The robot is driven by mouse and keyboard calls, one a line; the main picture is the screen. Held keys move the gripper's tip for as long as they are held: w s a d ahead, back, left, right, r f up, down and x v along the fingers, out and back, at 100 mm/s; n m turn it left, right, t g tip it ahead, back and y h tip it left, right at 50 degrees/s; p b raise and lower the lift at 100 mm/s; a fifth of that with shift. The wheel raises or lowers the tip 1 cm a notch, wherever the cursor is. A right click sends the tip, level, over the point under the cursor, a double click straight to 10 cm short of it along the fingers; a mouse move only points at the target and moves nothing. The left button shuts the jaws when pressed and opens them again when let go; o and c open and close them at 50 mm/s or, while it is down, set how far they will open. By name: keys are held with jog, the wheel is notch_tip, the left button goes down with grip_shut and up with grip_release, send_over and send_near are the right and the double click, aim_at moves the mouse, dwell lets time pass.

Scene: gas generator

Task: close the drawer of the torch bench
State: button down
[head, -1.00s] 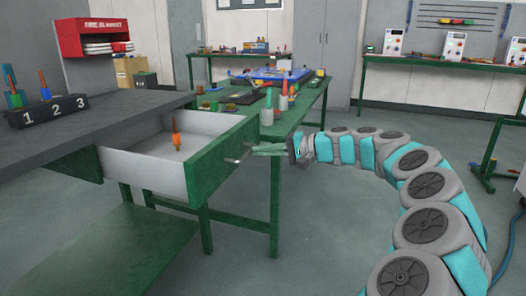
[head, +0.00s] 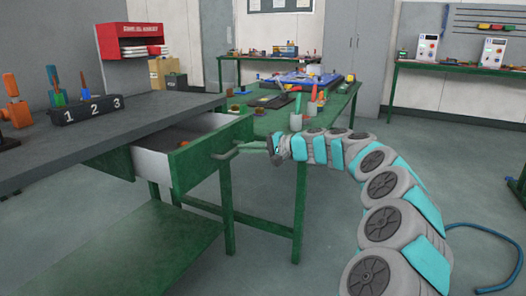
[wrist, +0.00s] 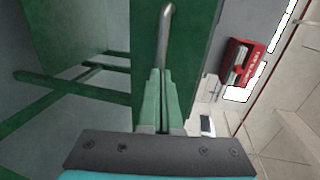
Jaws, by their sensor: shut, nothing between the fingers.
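The drawer (head: 190,172) of the torch bench (head: 112,137) has a green front and light grey inner walls. It stands partly open, with a gap between its front and the bench edge. A small part of an orange-brown thing shows inside it. A metal bar handle (head: 225,155) sticks out of the drawer front. My gripper (head: 251,147) is at the handle, its green fingers together. In the wrist view the shut fingertips (wrist: 160,72) lie by the handle (wrist: 165,30), in line with it. I cannot tell whether they touch it.
A black block numbered 1, 2, 3 (head: 85,110) stands on the bench top with tools in it. A second green table (head: 275,119) with several items stands just behind the drawer. A green lower shelf (head: 140,255) is below. Floor at the right is open, with a blue hose (head: 490,228).

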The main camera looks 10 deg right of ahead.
jog(key=r+x, duration=0.1)
jog(key=x, duration=0.4)
jog(key=r+p+x, duration=0.1)
jog(key=x, duration=0.8)
jog(key=shift+w+a+r+p, duration=0.3)
jog(key=shift+w+a+r, duration=0.05)
jog(key=shift+w+a, duration=0.1)
jog(key=shift+w+a+r, duration=0.15)
jog(key=shift+w+a, duration=0.05)
jog(key=shift+a, duration=0.2)
